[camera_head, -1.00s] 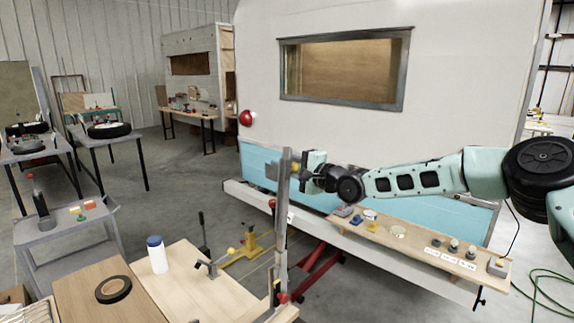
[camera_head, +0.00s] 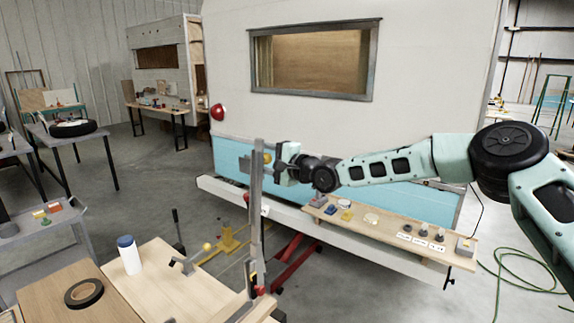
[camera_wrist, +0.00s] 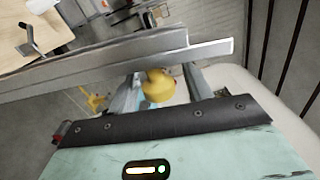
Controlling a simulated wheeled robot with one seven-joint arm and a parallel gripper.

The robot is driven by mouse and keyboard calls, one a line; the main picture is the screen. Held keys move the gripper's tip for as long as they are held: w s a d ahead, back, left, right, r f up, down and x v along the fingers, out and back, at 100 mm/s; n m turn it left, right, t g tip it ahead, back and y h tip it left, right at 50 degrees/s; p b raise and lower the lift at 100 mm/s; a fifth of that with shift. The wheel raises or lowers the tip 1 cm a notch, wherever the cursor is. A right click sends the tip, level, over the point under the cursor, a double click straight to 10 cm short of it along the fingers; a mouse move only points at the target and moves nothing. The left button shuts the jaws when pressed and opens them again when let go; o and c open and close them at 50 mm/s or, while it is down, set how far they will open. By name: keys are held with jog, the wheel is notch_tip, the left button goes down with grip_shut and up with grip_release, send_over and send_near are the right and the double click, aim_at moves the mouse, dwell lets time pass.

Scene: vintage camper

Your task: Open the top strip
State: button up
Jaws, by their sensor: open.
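An upright grey metal strip (camera_head: 257,205) stands at the corner of the wooden workbench. In the wrist view, long grey metal strips (camera_wrist: 95,62) run slantwise across the upper part of the picture. My gripper (camera_head: 270,163) is at the upper part of the upright strip. In the wrist view my gripper (camera_wrist: 165,88) is open, with the knob between its fingers. Whether the fingers touch it, I cannot tell.
The wooden workbench (camera_head: 165,290) carries a white bottle (camera_head: 129,256), a black tape roll (camera_head: 84,292) and a clamp with a yellow ball. The camper (camera_head: 225,80) stands behind my arm. A narrow shelf (camera_head: 395,230) with small items lies below my arm.

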jog(key=b+v, duration=0.6)
jog(key=v, duration=1)
jog(key=shift+s+d, duration=0.25)
jog(key=shift+d, duration=0.05)
